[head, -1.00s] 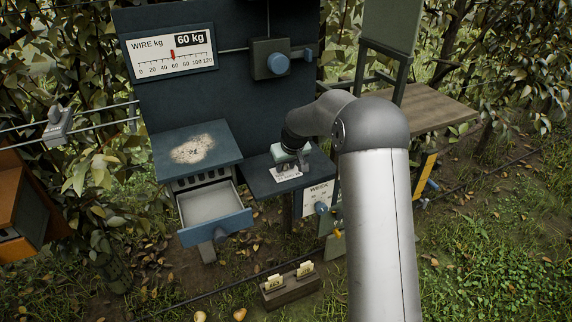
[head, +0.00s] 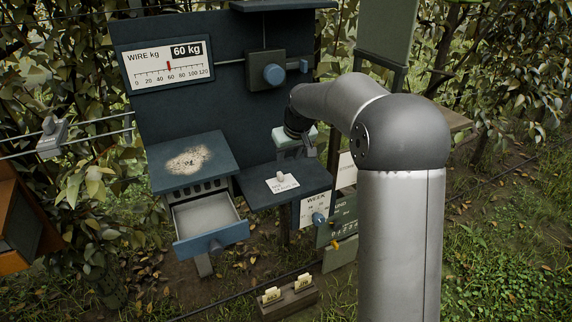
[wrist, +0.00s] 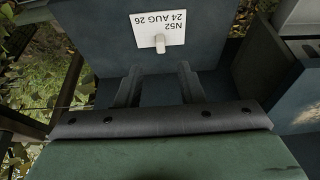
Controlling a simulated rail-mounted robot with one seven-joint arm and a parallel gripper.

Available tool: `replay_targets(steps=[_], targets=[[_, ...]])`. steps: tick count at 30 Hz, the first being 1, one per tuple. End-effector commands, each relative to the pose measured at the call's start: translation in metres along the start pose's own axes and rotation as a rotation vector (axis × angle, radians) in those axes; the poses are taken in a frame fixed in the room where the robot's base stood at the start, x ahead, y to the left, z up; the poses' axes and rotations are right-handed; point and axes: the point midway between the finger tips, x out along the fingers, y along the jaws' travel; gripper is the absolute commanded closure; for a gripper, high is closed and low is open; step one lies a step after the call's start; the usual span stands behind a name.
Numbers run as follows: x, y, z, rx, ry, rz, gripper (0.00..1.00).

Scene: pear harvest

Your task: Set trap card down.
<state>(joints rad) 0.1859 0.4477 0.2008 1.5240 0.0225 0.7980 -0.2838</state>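The trap card (head: 282,183) is white and lies flat on the small dark blue shelf (head: 312,186) right of the drawer. A small pale knob stands up from it. In the wrist view the card (wrist: 158,33) reads "N52 24 AUG 26", upside down, and rests on the shelf's dark surface. My gripper (head: 304,155) is above the shelf, up and right of the card. In the wrist view its two fingers (wrist: 156,84) are apart with nothing between them, clear of the card's knob.
A blue drawer (head: 212,232) stands open left of the shelf, under a ledge with a pale powdery patch (head: 193,160). The wire gauge (head: 168,65) reads 60 kg. A knob box (head: 267,70) is on the back panel. A wooden block with small tags (head: 287,299) sits below.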

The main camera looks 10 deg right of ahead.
Motion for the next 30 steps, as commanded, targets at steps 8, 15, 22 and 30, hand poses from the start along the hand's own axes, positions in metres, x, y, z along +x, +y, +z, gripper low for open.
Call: replay_targets(steps=[8,15,22,30], targets=[[-0.013,-0.003,0.004,0.0,-0.005,0.001,0.65],[-0.06,-0.047,0.107,0.042,-0.123,0.027,0.65],[-0.098,-0.09,0.275,0.15,-0.276,0.043,0.65],[-0.104,-0.111,0.372,0.217,-0.357,0.036,0.65]])
